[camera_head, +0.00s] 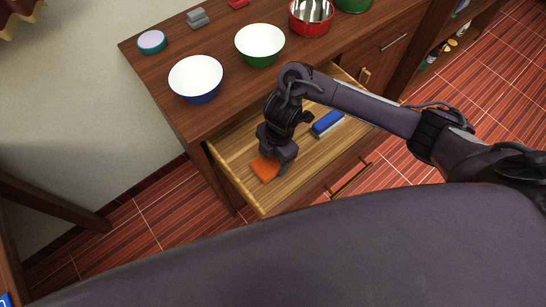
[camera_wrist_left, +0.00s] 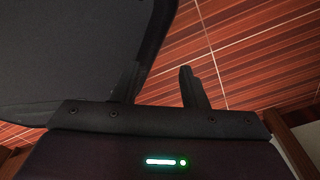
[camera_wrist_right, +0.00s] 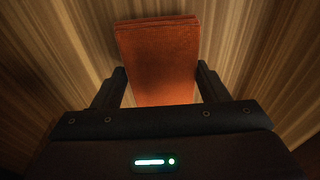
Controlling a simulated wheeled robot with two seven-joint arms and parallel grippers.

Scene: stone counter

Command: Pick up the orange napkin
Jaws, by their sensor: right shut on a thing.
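The orange napkin (camera_head: 265,168) lies in the open wooden drawer, near its left front corner. My right gripper (camera_head: 277,158) reaches down into the drawer over it. In the right wrist view the folded napkin (camera_wrist_right: 160,55) stands out beyond the fingers, and my right gripper (camera_wrist_right: 160,88) is shut on it with one finger at each side. The napkin's near end is hidden by the gripper body. My left gripper (camera_wrist_left: 158,88) shows only in the left wrist view. Its fingers are apart, with nothing between them and the tiled floor behind.
A blue-and-grey block (camera_head: 327,123) lies in the drawer (camera_head: 262,207), right of the napkin. On the counter (camera_head: 160,77) stand a blue bowl (camera_head: 196,79), a green bowl (camera_head: 259,45) and a red pot (camera_head: 311,17). The drawer's front with its handle (camera_head: 350,180) faces me.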

